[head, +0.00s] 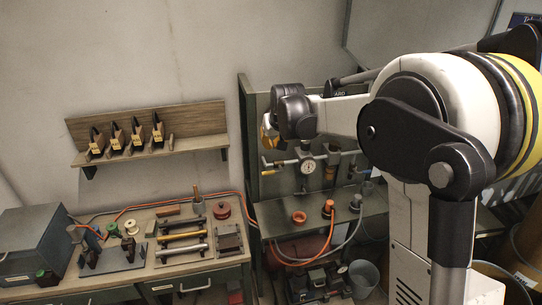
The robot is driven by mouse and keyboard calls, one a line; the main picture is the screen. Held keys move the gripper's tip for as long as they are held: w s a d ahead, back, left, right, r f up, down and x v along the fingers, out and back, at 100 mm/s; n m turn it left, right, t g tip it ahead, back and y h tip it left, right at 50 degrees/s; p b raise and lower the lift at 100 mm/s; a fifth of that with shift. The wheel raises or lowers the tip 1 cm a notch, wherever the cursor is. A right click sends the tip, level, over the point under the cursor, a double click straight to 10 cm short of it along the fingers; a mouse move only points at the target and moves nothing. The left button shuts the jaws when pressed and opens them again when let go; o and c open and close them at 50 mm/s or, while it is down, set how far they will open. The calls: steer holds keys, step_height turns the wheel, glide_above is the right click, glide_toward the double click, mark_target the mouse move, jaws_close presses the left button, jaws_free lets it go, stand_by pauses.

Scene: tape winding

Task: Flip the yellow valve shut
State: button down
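The pipe assembly (291,163) with a round white gauge (307,167) is mounted on the green panel at the centre. A small yellow part, which looks like the yellow valve (268,172), shows at the left end of the assembly. Its exact handle angle is too small to tell. My gripper (267,132) is above the left end of the pipe, in front of the panel, and appears apart from the valve. Its fingers are mostly hidden behind the dark wrist, so whether they are open or shut does not show.
A wooden shelf (190,118) hangs at left. The left workbench (165,268) holds tools. A grey bucket (364,276) stands on the floor.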

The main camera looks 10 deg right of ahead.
steer(key=x, duration=0.8)
steer(key=shift+w+f, duration=0.2)
steer(key=shift+f, duration=0.05)
step_height(320, 180, down, 3)
steer(key=shift+s+f, duration=0.1)
steer(key=shift+f, duration=0.15)
steer(key=shift+s+f, duration=0.1)
steer(key=shift+f, duration=0.45)
steer(key=shift+a+f+n+h+b, duration=0.25)
steer(key=shift+f+n+h+b, duration=0.1)
steer(key=shift+h+b, duration=0.4)
